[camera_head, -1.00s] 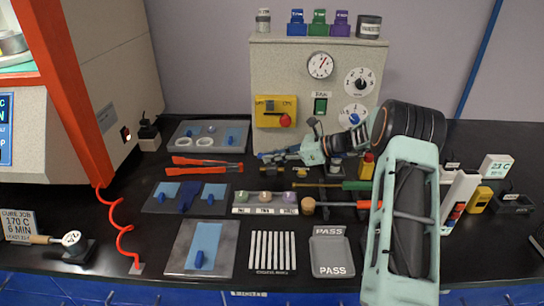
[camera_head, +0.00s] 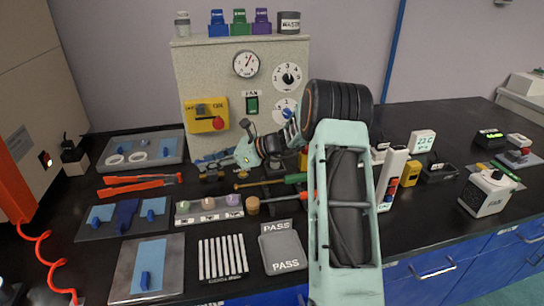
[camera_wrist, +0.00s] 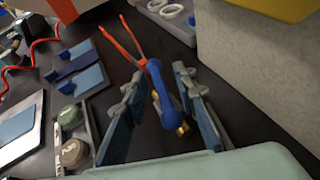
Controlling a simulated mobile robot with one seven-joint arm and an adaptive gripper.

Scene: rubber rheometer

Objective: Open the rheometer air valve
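A blue lever handle with a rounded end (camera_wrist: 163,95), which looks like the air valve's, shows in the wrist view with a brass fitting below it. Brass fittings (camera_head: 211,176) also show in the head view, in front of the grey panel. My gripper (camera_head: 214,159) is low at the panel's front; in the wrist view (camera_wrist: 157,88) its fingers are apart, one on each side of the blue handle. I see a gap on the right side; contact on the left is unclear. In the head view my gripper partly hides the valve.
The grey panel (camera_head: 240,85) with dials and a yellow box (camera_head: 206,116) with a red knob stands behind my gripper. A PASS tray (camera_head: 283,248) is at the front.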

